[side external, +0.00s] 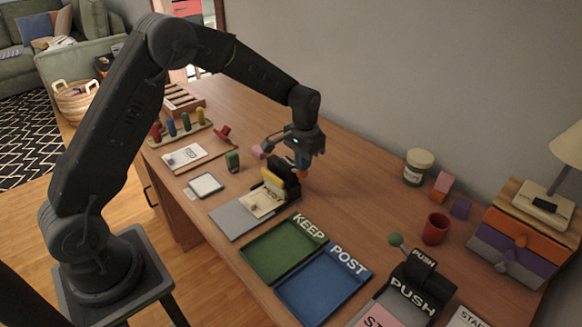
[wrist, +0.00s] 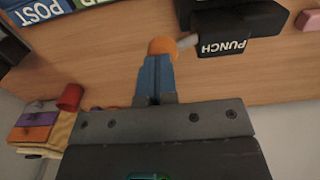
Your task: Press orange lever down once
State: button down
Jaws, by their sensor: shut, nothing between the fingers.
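The orange lever knob (wrist: 161,46) sits on a grey rod beside the black PUNCH block (wrist: 236,46) in the wrist view. In the side view the black and yellow punch device (side external: 282,180) stands on the desk under my gripper. My gripper (wrist: 152,68) is shut with its blue fingertips together and nothing between them. Its tips overlap the lower edge of the orange knob in the wrist view; I cannot tell whether they touch it. In the side view my gripper (side external: 302,163) is right above the device, and the knob is mostly hidden.
Green KEEP tray (side external: 247,254) and blue POST tray (side external: 283,293) lie in front. A PUSH device (side external: 414,298) with a green knob (side external: 396,239), a red cup (side external: 435,228) and a jar (side external: 417,168) stand to the right. The wall is close behind.

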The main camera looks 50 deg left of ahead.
aim_at(304, 176)
jog(key=shift+d+f, duration=0.15)
jog(key=shift+f, duration=2.3)
jog(key=shift+r, duration=6.1)
